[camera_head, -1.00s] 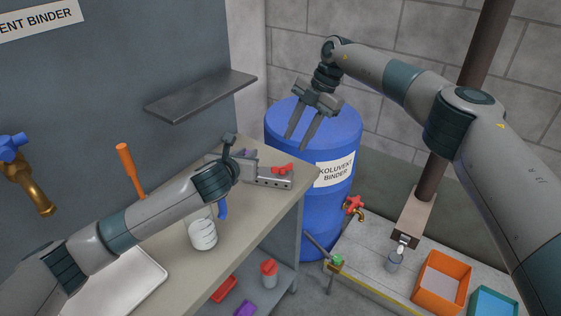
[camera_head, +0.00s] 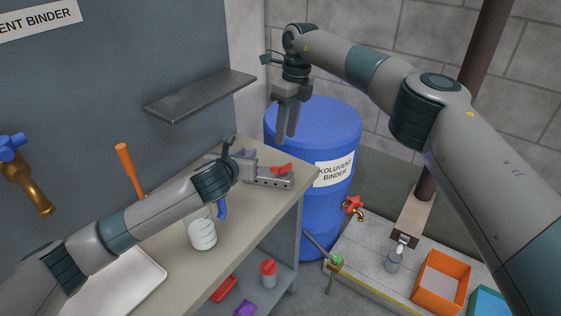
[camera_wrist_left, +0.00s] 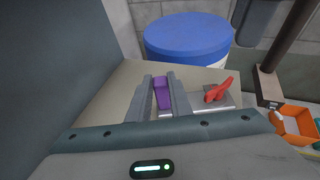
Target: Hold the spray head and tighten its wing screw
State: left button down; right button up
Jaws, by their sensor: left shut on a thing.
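The red wing screw (camera_head: 281,168) sits on the grey metal bar of the spray head (camera_head: 268,182), near the bench's far right corner. In the left wrist view the red wing screw (camera_wrist_left: 218,91) is right of my left gripper's fingers, apart from them. My left gripper (camera_head: 243,163) is shut on a purple part (camera_wrist_left: 162,92), which seems to belong to the spray head and stands upright between the fingers. My right gripper (camera_head: 286,137) points down in front of the blue drum, above and beyond the spray head. It is empty, its fingers seen nearly edge-on and slightly apart.
A dark wall shelf (camera_head: 200,97) hangs above. A blue drum (camera_head: 330,125) stands behind the bench corner. An orange bin (camera_head: 441,285) is at lower right.

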aim_at(281, 169)
jog(key=n, duration=0.3)
jog(key=a+r+n+h, duration=0.1)
jog(key=n, duration=0.6)
jog(key=shift+s+a+r+h, duration=0.1)
jog(key=shift+a+r+h, duration=0.15)
jog(key=shift+a+h, duration=0.05)
jog(key=shift+f, duration=0.1)
notch_tip(281, 169, down, 12)
jog(key=shift+r, duration=0.1)
dwell(0.4)
grip_shut()
